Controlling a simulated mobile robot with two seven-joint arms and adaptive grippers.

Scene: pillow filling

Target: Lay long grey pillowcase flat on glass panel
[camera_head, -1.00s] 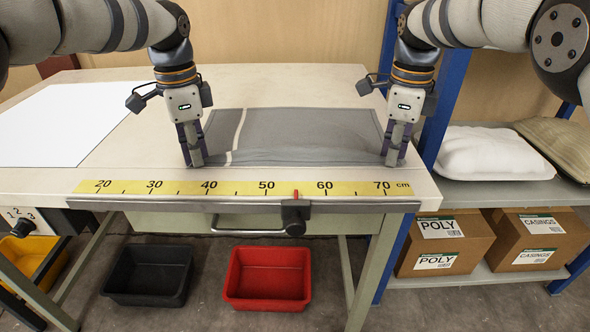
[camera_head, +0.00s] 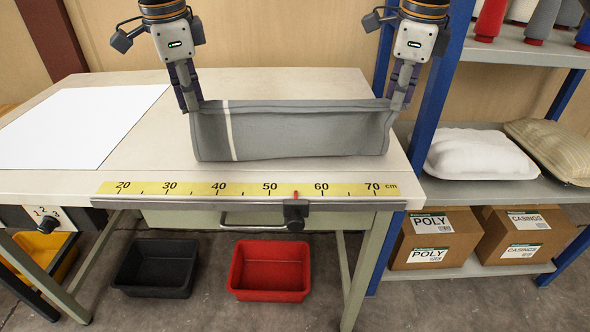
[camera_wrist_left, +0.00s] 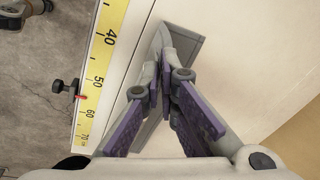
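The long grey pillowcase (camera_head: 290,132), with a white stripe near its left end, hangs between my two grippers above the table. My left gripper (camera_head: 193,106) is shut on its upper left corner. My right gripper (camera_head: 399,106) is shut on its upper right corner. The top edge is nearly straight and the cloth hangs down in front. In the left wrist view the left fingers (camera_wrist_left: 163,80) close on a grey edge of the pillowcase (camera_wrist_left: 185,46). The white glass panel (camera_head: 75,125) lies bare on the left part of the table.
The table (camera_head: 150,150) has a yellow ruler strip (camera_head: 245,189) and a clamp (camera_head: 294,214) along its front edge. A blue-post shelf (camera_head: 450,180) with white and beige pillows and boxes stands at the right. Black and red bins (camera_head: 270,268) sit below.

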